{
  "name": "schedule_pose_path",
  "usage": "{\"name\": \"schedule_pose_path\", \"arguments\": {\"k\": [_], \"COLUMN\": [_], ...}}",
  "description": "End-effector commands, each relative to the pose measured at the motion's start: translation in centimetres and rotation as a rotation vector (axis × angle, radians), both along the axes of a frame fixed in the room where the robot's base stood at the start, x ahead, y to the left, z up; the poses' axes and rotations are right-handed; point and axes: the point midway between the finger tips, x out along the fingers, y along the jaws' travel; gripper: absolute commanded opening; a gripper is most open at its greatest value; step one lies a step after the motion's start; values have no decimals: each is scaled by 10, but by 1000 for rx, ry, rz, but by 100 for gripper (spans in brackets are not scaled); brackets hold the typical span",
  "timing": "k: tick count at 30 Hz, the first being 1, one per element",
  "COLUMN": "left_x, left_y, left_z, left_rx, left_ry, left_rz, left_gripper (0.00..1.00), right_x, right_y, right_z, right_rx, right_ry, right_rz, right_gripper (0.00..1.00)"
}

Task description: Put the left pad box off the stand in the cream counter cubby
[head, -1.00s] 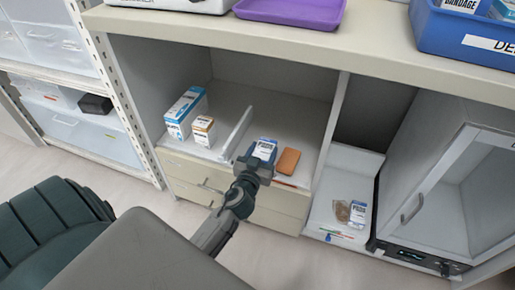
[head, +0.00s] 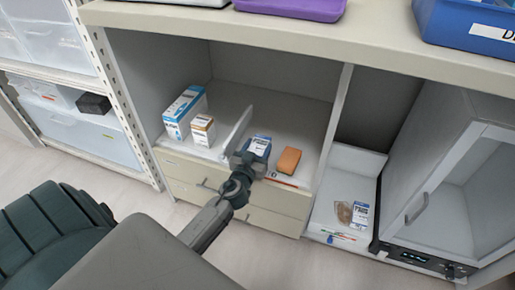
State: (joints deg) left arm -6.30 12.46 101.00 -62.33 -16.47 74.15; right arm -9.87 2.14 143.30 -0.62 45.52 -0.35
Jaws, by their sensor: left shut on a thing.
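The pad box, small, white and blue (head: 260,144), is in my left gripper (head: 249,160) at the front of the cream counter cubby (head: 273,104). The gripper is shut on it, right of the cubby's upright divider (head: 238,128). Whether the box touches the cubby floor I cannot tell. Another white and blue pad box (head: 361,214) lies on the white stand (head: 335,194) to the right, beside a brown item (head: 344,213). My right gripper is not in view.
An orange block (head: 289,160) lies just right of the held box. Blue-white (head: 183,112) and brown-white (head: 202,130) boxes stand left of the divider. The counter top (head: 330,37) overhangs the cubby. A glass-door cabinet (head: 440,180) stands at right. The cubby floor behind is clear.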

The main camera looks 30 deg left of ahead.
Motion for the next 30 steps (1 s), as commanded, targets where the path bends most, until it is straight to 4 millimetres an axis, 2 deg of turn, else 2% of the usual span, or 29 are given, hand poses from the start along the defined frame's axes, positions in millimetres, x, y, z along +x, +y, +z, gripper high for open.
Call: {"name": "schedule_pose_path", "arguments": {"k": [1,3,4,15,20,30], "left_x": [0,0,0,0,-26,-93], "left_y": [0,0,0,0,-6,-22], "left_z": [-1,-1,-1,4,-1,-1], "left_rx": [0,0,0,1,1,0], "left_ry": [0,0,0,0,2,2], "left_rz": [0,0,0,0,-1,-1], "left_gripper": [58,72,74,74,74,74], "right_x": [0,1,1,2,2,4], "right_y": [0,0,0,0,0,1], "right_z": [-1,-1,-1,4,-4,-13], "right_rx": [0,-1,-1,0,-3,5], "right_ry": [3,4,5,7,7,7], "right_rz": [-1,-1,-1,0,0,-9], "right_gripper": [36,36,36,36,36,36]}}
